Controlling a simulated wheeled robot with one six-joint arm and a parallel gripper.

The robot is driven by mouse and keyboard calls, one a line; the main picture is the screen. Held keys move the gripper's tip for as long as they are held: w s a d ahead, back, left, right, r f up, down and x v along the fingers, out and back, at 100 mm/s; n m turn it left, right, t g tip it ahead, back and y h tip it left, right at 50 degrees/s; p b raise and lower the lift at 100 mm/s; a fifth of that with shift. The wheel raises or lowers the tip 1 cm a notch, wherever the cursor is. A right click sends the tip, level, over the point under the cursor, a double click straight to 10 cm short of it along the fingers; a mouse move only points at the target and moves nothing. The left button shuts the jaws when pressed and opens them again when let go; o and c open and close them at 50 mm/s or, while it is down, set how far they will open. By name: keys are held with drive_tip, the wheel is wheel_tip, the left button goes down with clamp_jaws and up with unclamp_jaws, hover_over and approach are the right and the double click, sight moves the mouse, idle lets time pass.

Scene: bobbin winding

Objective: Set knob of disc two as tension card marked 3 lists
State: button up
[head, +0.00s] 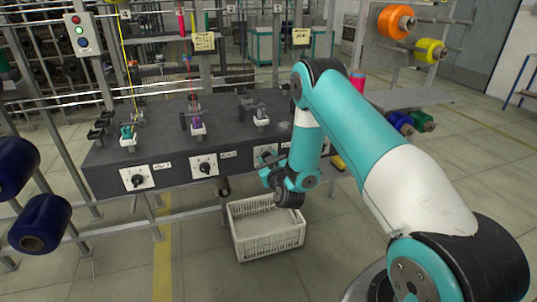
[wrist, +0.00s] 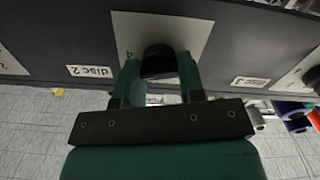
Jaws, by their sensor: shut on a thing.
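My gripper (head: 268,172) is at the front panel of the dark bench (head: 145,152), at the third dial from the left. In the wrist view my gripper (wrist: 158,76) has its two green fingers either side of a black knob (wrist: 157,54), closed on it. The knob sits on a pale dial plate (wrist: 191,32). A digit that looks like 4 shows beside it; the other marks and the pointer are hidden. An upside-down label reading disc 2 (wrist: 88,72) is left of this plate. Two tension cards, one left (head: 203,41) and one right (head: 301,37), hang behind the bench, too small to read.
Two other dials, a left one (head: 137,179) and a middle one (head: 205,167), are on the panel. A white crate (head: 268,243) stands on the floor below my gripper. Dark blue spools (head: 40,224) are at the left.

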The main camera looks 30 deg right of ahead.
drive_tip(key=shift+a+f+n+p, duration=0.1)
drive_tip(key=shift+n+p, duration=1.95)
drive_tip(key=shift+n, duration=2.15)
drive_tip(key=o, duration=0.9)
drive_tip(key=shift+o, duration=0.2)
